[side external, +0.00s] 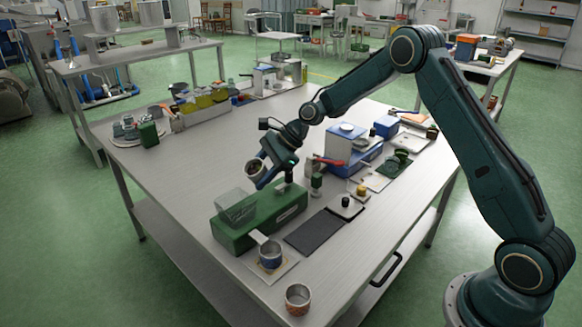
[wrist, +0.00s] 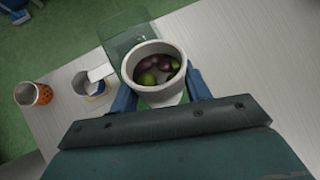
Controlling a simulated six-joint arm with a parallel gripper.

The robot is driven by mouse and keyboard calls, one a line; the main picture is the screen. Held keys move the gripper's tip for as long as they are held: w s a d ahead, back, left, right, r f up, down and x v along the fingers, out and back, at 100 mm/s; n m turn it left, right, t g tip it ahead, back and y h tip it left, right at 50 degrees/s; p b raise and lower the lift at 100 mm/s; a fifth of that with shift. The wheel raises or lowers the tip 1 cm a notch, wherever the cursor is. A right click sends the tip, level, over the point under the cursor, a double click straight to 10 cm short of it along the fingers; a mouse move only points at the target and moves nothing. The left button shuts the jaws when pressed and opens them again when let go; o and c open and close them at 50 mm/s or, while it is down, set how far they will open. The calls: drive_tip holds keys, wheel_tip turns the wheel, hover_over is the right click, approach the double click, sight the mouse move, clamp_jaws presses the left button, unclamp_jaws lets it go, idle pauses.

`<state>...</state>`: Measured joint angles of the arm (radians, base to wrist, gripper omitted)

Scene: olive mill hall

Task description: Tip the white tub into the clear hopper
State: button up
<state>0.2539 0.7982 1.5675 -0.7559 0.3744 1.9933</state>
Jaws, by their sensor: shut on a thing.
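My gripper (side external: 266,173) is shut on the white tub (side external: 253,168), holding it in the air. In the wrist view the tub (wrist: 154,72) sits between the two blue fingers, its mouth showing several dark purple and green olives inside. In the side view the tub looks tilted, its mouth turned toward the left and the camera. The clear hopper (side external: 236,206) stands on top of a green machine (side external: 262,219), below the tub. In the wrist view the hopper (wrist: 122,42) shows partly behind the tub, which hides some of it.
A blue-and-white cup (side external: 270,254) stands on a pale sheet before the machine, near an orange-patterned cup (side external: 298,298) at the table's front edge. A dark mat (side external: 314,232) lies right of the machine. A blue-and-white box (side external: 345,143) stands behind. The table's left middle is clear.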

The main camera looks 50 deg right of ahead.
sight(249, 177)
drive_tip(key=shift+a+r+h, duration=0.45)
drive_tip(key=shift+a+h, duration=0.35)
drive_tip(key=shift+h, duration=0.2)
idle(0.4)
drive_tip(key=shift+a+r+n+h+b, duration=0.15)
drive_tip(key=shift+r+n+h, duration=0.15)
drive_tip(key=shift+h, duration=0.4)
drive_tip(key=shift+a+r+n+h+b, duration=0.1)
drive_tip(key=shift+r+n+h+b, duration=0.15)
drive_tip(key=shift+h, duration=0.45)
idle(0.8)
drive_tip(key=shift+f+h, duration=0.4)
drive_tip(key=shift+h, duration=0.5)
idle(0.8)
drive_tip(key=shift+a+r+n+h+b, duration=0.1)
drive_tip(key=shift+r+n+h+b, duration=0.2)
drive_tip(key=shift+h, duration=0.5)
idle(0.7)
drive_tip(key=shift+a+r+h+b, duration=0.2)
drive_tip(key=shift+a+h+b, duration=0.1)
drive_tip(key=shift+a+h, duration=0.25)
idle(0.7)
